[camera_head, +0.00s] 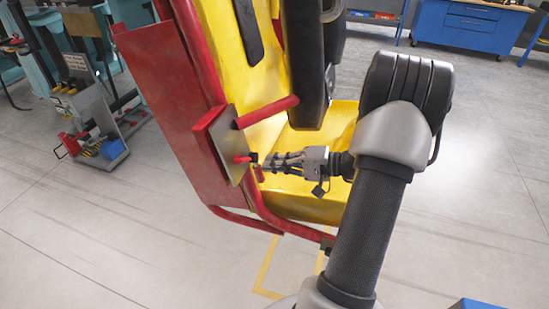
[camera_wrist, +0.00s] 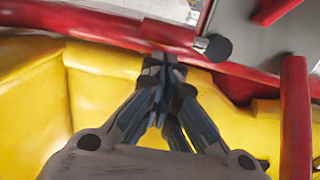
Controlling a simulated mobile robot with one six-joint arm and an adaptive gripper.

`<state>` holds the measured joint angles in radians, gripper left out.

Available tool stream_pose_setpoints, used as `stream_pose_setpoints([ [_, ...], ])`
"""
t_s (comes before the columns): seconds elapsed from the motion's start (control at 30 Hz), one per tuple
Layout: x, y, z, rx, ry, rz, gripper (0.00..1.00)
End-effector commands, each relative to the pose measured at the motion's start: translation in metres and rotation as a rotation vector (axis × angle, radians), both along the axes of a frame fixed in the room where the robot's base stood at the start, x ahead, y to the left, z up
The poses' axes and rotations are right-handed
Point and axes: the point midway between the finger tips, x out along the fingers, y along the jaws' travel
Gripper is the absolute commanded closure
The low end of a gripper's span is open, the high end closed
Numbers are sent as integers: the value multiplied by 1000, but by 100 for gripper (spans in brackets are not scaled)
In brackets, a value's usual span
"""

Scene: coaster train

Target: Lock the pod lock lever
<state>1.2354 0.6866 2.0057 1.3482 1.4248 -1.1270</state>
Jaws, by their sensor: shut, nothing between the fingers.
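The pod is a red-framed seat with a yellow shell (camera_head: 228,50). A grey metal plate (camera_head: 229,148) is fixed to its red side. A short red lever (camera_head: 242,159) with a dark end sticks out of the plate, and I take it as the lock lever. In the wrist view its dark round end (camera_wrist: 213,47) is just right of and beyond my fingertips. My gripper (camera_head: 259,164) is shut and empty, its tips close to the lever's end. In the wrist view the closed fingertips (camera_wrist: 163,66) lie in front of a red tube. Contact cannot be told.
A thicker red bar (camera_head: 268,112) juts from the plate above my gripper; it also stands at right in the wrist view (camera_wrist: 295,120). A black padded restraint (camera_head: 305,60) hangs above. A grey tool cart (camera_head: 95,120) stands left, a blue cabinet (camera_head: 468,27) behind. Floor at right is clear.

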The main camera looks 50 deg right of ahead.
Motion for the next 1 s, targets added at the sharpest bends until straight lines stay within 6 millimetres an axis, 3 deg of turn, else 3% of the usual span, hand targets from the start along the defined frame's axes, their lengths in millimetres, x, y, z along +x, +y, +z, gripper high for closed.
stream_pose_setpoints([
  [1.0, -3, -1, 1, 60, 27, -14, 100],
])
